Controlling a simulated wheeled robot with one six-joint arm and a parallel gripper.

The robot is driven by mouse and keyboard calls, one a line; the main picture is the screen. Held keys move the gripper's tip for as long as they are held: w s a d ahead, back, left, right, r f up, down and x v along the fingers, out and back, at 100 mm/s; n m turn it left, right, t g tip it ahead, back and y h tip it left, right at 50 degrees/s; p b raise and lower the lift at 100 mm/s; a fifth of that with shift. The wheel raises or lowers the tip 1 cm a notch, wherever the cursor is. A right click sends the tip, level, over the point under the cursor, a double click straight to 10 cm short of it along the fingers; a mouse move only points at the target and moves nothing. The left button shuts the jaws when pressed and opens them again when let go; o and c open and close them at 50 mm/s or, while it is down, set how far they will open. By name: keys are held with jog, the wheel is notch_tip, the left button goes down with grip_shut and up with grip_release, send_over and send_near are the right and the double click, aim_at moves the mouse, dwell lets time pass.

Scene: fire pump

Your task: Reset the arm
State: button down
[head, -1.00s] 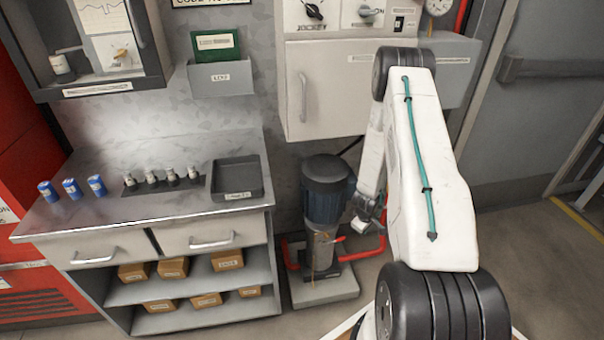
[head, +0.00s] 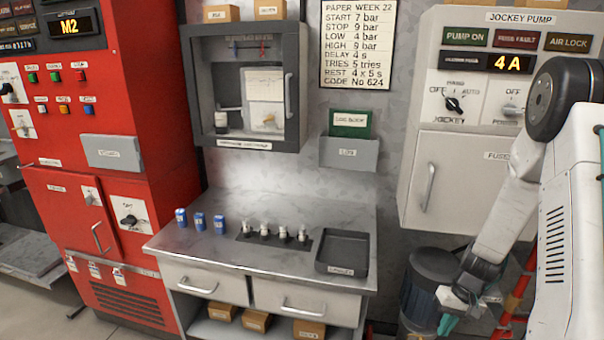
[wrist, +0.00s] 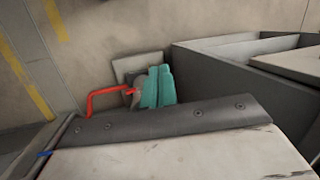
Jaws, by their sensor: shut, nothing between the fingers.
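My white arm with dark joints stands at the right of the head view. In the wrist view the teal fingers of my gripper (wrist: 158,88) also show, side by side, past a dark edge of my own wrist. A red pipe (wrist: 103,96) shows beyond them near the floor.
A red cabinet (head: 110,150) stands at left. A chart recorder case (head: 250,85) hangs above the bench.

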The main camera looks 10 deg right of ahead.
jog(key=s+a+r+g, duration=0.1)
jog(key=s+a+r, duration=0.3)
jog(key=r, duration=0.5)
jog(key=s+a+r, duration=0.2)
jog(key=a+r, duration=0.3)
jog(key=r, duration=0.5)
jog(key=s+a+r+n+t+h, duration=0.1)
jog(key=s+a+r, duration=0.4)
jog(key=r, duration=0.3)
jog(key=s+a+r+n+t+h, duration=0.2)
jog(key=s+a+r, duration=0.2)
jog(key=s+r, duration=0.4)
jog(key=shift+s+a+r, duration=0.2)
jog(key=shift+a, duration=0.15)
jog(key=shift+s, duration=0.1)
